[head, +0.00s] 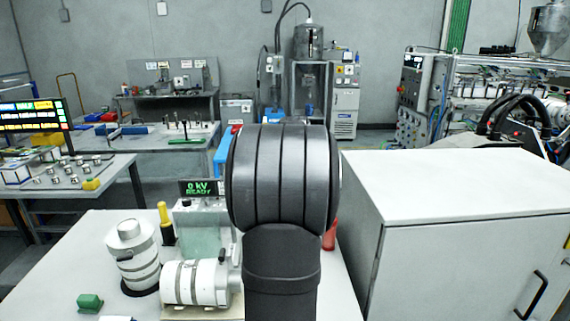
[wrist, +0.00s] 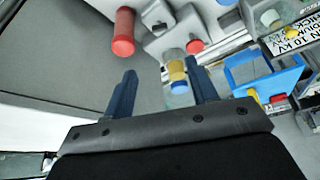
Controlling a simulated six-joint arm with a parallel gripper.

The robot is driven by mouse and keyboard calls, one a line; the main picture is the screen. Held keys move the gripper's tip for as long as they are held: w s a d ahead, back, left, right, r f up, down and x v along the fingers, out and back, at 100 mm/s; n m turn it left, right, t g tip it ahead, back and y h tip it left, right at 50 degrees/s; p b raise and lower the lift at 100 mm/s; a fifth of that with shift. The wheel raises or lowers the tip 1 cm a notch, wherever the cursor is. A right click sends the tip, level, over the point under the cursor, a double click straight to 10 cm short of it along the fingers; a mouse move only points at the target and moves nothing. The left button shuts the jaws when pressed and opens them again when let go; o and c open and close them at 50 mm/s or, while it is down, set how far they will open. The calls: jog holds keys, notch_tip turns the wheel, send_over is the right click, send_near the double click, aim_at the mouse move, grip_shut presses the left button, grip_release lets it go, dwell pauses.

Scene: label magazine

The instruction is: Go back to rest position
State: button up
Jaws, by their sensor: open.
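In the wrist view my gripper (wrist: 163,88) shows two dark blue fingers set well apart, with nothing held between them. Beyond the fingertips are a red cylinder (wrist: 123,32) and a yellow and blue piece (wrist: 177,76), both apart from the fingers as far as I can tell. In the head view my own dark arm fills the middle and hides the gripper and part of the bench. A tester with a green display reading 0 kV READY (head: 200,187) stands just left of the arm.
White ribbed cylinders (head: 133,254) and a green block (head: 89,302) are on the white bench, left of the arm. A large white cabinet (head: 470,260) stands close on the right. A blue frame (wrist: 262,72) and a label plate (wrist: 290,38) show at the wrist view's right.

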jog(key=x, duration=1.6)
jog(key=shift+d+f, duration=0.1)
jog(key=shift+f, duration=0.15)
jog(key=shift+r, duration=0.1)
